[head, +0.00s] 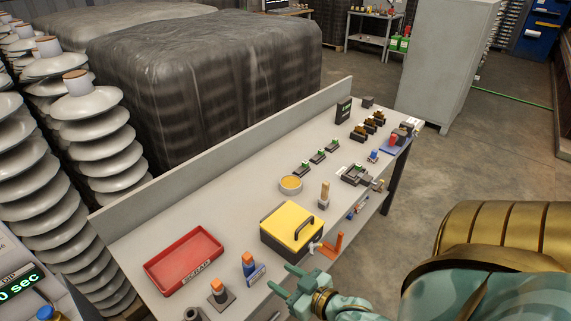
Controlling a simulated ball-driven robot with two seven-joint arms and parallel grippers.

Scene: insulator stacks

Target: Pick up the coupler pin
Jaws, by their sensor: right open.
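I cannot tell for certain which small part is the coupler pin. A small pale metal part (313,247) lies beside an orange bracket (335,244) at the bench's front edge, right of the yellow box. Two orange-topped pieces stand at the near end, one on a dark base (218,291) and one by a blue block (249,263). My right gripper (281,277) comes in from the lower right, open and empty, its fingers pointing left just right of the blue block. It touches no part that I can make out. My left gripper is out of view.
The grey bench (140,242) carries a red tray (184,262), a yellow box with a black handle (292,226), a round yellow-filled dish (291,184) and several small parts farther back. A raised back panel runs along its far side. Insulator stacks (88,130) stand left.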

